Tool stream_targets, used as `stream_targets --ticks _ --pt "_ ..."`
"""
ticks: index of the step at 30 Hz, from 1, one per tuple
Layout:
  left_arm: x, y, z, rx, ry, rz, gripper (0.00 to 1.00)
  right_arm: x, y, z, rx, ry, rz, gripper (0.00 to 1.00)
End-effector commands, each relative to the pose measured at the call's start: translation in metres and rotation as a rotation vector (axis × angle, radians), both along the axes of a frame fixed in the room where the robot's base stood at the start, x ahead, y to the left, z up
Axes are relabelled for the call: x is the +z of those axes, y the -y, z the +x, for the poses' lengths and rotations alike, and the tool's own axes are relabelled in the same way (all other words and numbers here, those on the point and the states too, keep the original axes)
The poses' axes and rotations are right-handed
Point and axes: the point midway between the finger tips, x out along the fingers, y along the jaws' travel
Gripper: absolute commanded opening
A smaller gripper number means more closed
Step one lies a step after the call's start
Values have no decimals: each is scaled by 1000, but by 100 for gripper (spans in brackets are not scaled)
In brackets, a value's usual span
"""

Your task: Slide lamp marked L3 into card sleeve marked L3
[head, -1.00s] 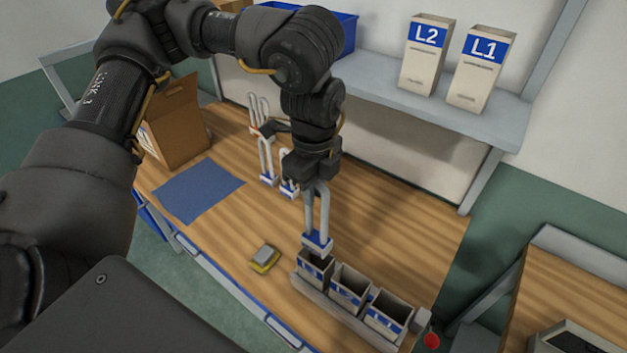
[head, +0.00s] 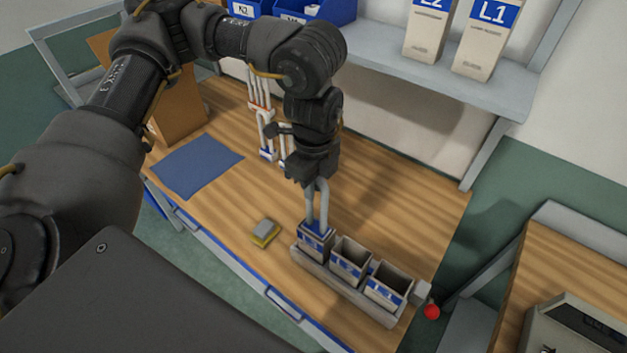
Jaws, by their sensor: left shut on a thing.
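My left gripper (head: 312,180) points down and is shut on the top of a lamp (head: 317,208) with pale U-shaped tubes. The lamp hangs upright in the leftmost card sleeve (head: 316,244), its base down inside the sleeve's mouth and its tubes still showing above the rim. The sleeve's blue-and-white label is too small to read surely. The sleeve stands in a grey rack (head: 340,290) with two more open sleeves, the middle one (head: 349,260) and the right one (head: 386,286), which look empty. My right gripper is not in view.
More lamps hang on a stand (head: 263,130) behind my gripper. A blue mat (head: 197,166), a cardboard box (head: 178,112) and a yellow-grey block (head: 265,232) are to the left. A shelf (head: 440,80) holds boxes marked L2 and L1. A red button (head: 431,312) is right of the rack.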

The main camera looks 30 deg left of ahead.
Motion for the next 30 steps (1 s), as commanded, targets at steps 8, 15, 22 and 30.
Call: stream_targets --ticks 8,15,22,30 --pt "-24 0 0 0 0 0 0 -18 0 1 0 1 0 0" --pt "-42 0 0 0 -1 0 0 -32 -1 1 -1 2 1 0" --pt "-59 0 0 0 0 0 0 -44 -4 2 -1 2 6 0" --pt "-79 0 0 0 -1 0 0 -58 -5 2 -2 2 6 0"
